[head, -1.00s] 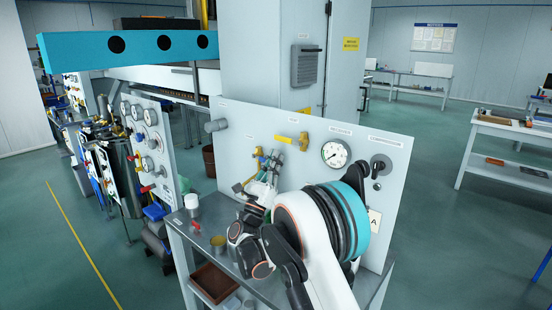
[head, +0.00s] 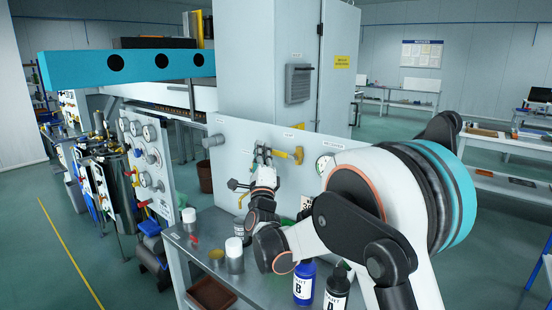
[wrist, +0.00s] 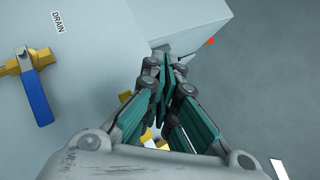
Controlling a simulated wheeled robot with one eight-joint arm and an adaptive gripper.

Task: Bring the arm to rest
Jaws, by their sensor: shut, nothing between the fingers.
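My gripper (head: 263,153) is at the front of the light grey panel (head: 232,135), left of a yellow lever valve (head: 284,153). It is shut and empty; in the wrist view its fingers (wrist: 166,72) meet together. The wrist view also shows a valve with a blue handle (wrist: 36,98) and brass body, near a DRAIN label (wrist: 58,22), left of the fingers and apart from them. My arm is bent in front of the panel and hides much of its right side, including part of a gauge (head: 322,163).
The bench (head: 185,243) below holds white-lidded jars (head: 234,253), a yellowish tin (head: 216,255), blue bottle B (head: 304,284) and dark bottle A (head: 337,288), the bottles close below my arm. A brown bin (head: 212,294) sits lower. A blue beam (head: 130,66) spans upper left.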

